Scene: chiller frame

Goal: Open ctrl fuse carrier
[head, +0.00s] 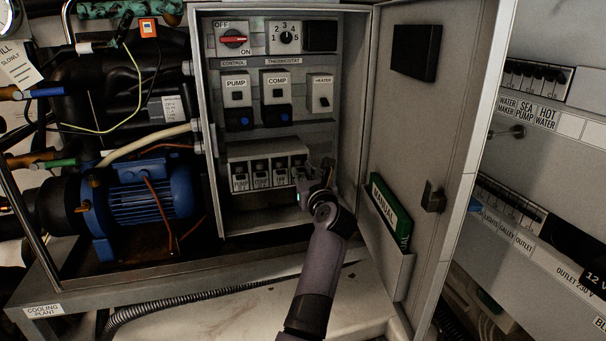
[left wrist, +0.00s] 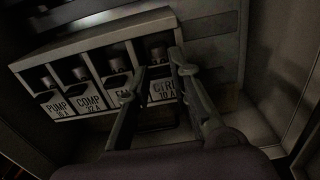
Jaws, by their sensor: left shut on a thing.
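The ctrl fuse carrier (left wrist: 164,91), a pale carrier marked CTRL 10 A, is at the right end of a row in the left wrist view. It stands in line with its neighbours, and its edges are partly hidden by my fingers. My left gripper (left wrist: 155,76) is shut on it, one finger on each side. In the head view my left gripper (head: 316,174) is at the right end of the fuse holder (head: 266,150) and covers most of that carrier. My right gripper is not in view.
Other carriers, marked PUMP (left wrist: 58,104) and COMP (left wrist: 90,96), stand close on the left. The cabinet's side wall and open door (head: 425,130) with a green manual (head: 391,212) bound the right. Switches (head: 277,88) sit above. The cabinet floor below is clear.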

